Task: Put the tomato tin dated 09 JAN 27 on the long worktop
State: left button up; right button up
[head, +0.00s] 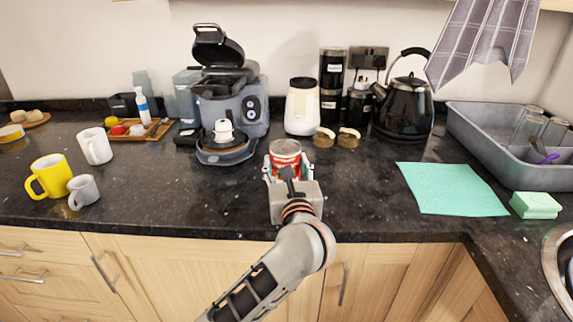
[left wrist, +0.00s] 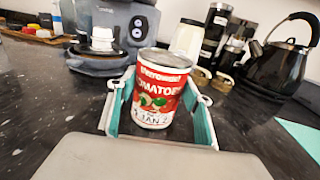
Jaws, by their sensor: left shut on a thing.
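The tomato tin (head: 285,150) is red and white with a bare metal lid, upright over the dark long worktop (head: 225,195). My left gripper (head: 286,171) is shut on it, one finger on each side. In the left wrist view the tin (left wrist: 160,88) sits between the teal-lined fingers (left wrist: 160,105), label facing the camera. A printed date low on the label shows "JAN"; the rest is too small to read surely. I cannot tell whether the tin's base touches the worktop. My right gripper is not in view.
Mugs, including a yellow one (head: 51,176), stand left. A green cloth (head: 452,188) and grey basin (head: 484,120) are right. Worktop beside the gripper is clear.

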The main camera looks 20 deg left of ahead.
pick_arm(q)
jog(key=o, duration=1.5)
jog(key=shift+r, duration=0.2)
jog(key=v, duration=1.2)
